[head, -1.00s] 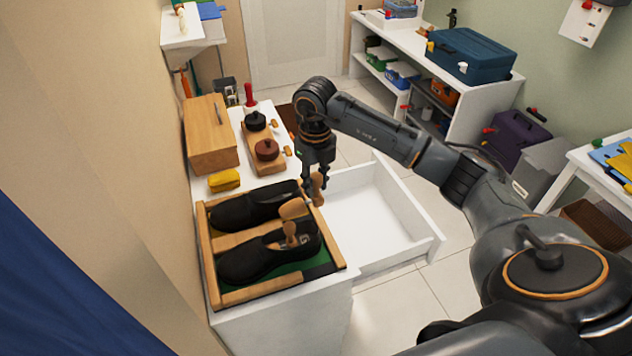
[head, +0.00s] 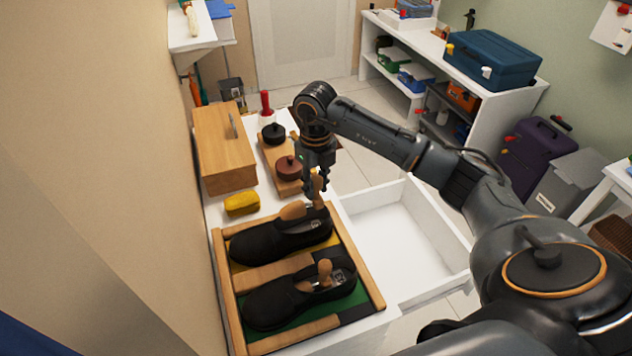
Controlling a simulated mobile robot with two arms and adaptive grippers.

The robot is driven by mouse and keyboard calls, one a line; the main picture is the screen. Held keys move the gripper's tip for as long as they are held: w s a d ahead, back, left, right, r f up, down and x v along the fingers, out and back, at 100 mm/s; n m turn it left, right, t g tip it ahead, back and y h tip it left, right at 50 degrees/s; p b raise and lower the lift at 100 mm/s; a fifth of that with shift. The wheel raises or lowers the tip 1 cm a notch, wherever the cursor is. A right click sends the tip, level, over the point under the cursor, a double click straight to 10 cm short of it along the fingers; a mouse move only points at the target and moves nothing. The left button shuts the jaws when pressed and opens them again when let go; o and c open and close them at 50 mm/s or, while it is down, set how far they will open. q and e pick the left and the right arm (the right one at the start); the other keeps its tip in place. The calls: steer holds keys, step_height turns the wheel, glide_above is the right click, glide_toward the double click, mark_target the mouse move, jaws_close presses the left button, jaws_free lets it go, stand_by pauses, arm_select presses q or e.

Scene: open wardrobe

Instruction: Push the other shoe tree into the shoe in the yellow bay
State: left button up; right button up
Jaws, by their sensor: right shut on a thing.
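A black shoe (head: 275,243) lies in the yellow bay, the farther bay of the wooden tray (head: 376,290). A second black shoe (head: 285,303) lies in the green bay, with a wooden shoe tree (head: 325,272) standing up from its opening. My right gripper (head: 317,193) points down over the heel end of the yellow-bay shoe. It is shut on the other wooden shoe tree (head: 293,210), whose rounded front overlaps that shoe's opening. I cannot tell how far it is inside or whether it touches. My left gripper is not in view.
A yellow cloth (head: 242,204), a wooden box (head: 223,150) and a board with dark-lidded items (head: 289,168) stand behind the tray. An open, empty white drawer (head: 405,240) juts out at its right. The wall closes off the left.

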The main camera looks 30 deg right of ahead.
mark_target(316, 199)
step_height(316, 199, down, 2)
steer(key=shift+f+b, duration=0.1)
steer(key=shift+b, duration=0.45)
steer(key=shift+f+b, duration=0.35)
steer(key=shift+f, duration=0.15)
steer(key=shift+f+b, duration=0.6)
steer(key=shift+f, duration=0.3)
steer(key=shift+f+b, duration=0.55)
steer(key=shift+f, duration=0.3)
steer(key=shift+f+b, duration=0.4)
steer(key=shift+f, duration=0.2)
steer(key=shift+s+f, duration=0.15)
steer(key=shift+f, duration=0.1)
steer(key=shift+s+a, duration=0.15)
steer(key=shift+a, duration=0.45)
steer(key=shift+a+f, duration=0.25)
steer(key=shift+a, duration=0.1)
jaws_close()
steer(key=shift+w+a+f, duration=0.1)
steer(key=shift+w+a, duration=0.4)
steer(key=shift+a, duration=0.15)
steer(key=shift+w+a+b, duration=0.2)
steer(key=shift+a+b, duration=0.1)
steer(key=shift+a, duration=0.2)
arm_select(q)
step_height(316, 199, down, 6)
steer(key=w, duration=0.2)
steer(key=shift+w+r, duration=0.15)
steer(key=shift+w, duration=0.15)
